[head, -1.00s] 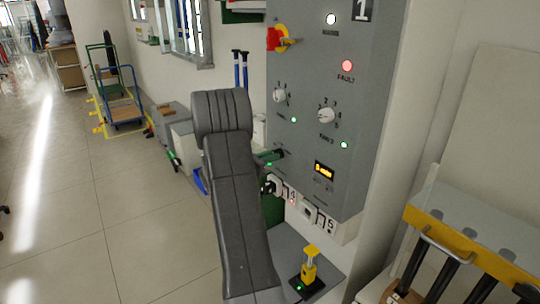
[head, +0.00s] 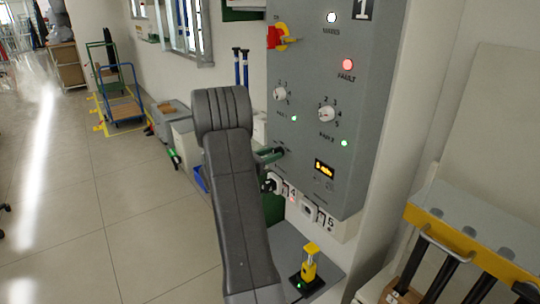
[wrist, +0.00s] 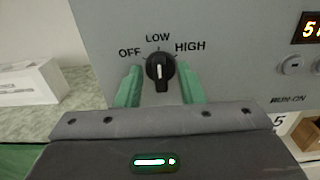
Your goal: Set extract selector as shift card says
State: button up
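The extract selector (wrist: 160,70) is a black knob on the grey panel, in the middle of the wrist view. OFF, LOW and HIGH are printed around it. Its white mark points up, at LOW. My gripper (wrist: 161,77) has its green fingers on either side of the knob, with a small gap showing on each side, so it looks open around it. In the head view my gripper (head: 268,156) is at the panel's lower left, partly hidden behind my grey arm. No shift card can be made out.
The control panel (head: 310,100) carries a red-yellow switch (head: 281,37), two white fan knobs, a lit red fault lamp (head: 348,65) and an orange display (head: 323,168). Sockets sit below. A yellow-topped rack (head: 470,245) stands at right.

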jog(key=b+v, duration=0.2)
jog(key=v, duration=1.2)
jog(key=shift+w+d, duration=0.1)
jog(key=shift+d, duration=0.05)
jog(key=p+x, duration=0.2)
jog(key=x, duration=1.1)
jog(key=shift+w+d, duration=0.2)
jog(key=shift+d, duration=0.05)
